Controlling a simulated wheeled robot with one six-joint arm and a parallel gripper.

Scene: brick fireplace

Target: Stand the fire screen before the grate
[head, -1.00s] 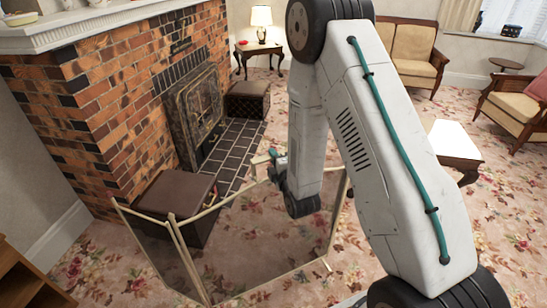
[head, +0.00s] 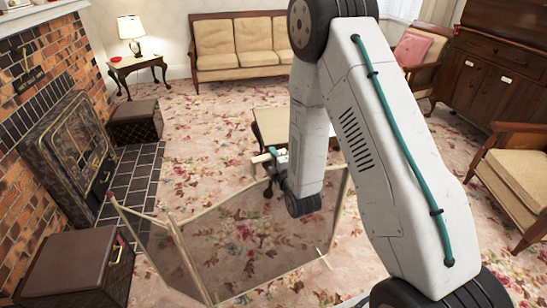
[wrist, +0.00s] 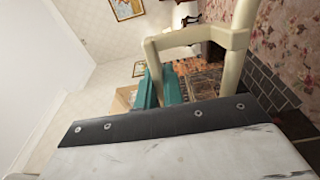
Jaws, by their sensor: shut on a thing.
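The fire screen (head: 245,240) is a folding mesh screen with pale cream frames, held upright in front of me in the head view, its panels angled to each other. My gripper (head: 270,157) is at the top of the screen, shut on its upper frame. In the wrist view the teal fingers (wrist: 160,88) are at the cream frame (wrist: 200,38). The grate (head: 72,155) is a dark ornate metal front in the brick fireplace at the left of the head view. The screen stands to the right of the hearth, apart from the grate. My arm hides part of the screen's right side.
The black tiled hearth (head: 132,180) lies before the grate. A brown box seat (head: 80,265) stands at its near end, another (head: 135,122) at its far end. A low table (head: 262,122) stands behind my arm. Patterned carpet (head: 200,130) is open between hearth and sofa (head: 240,45).

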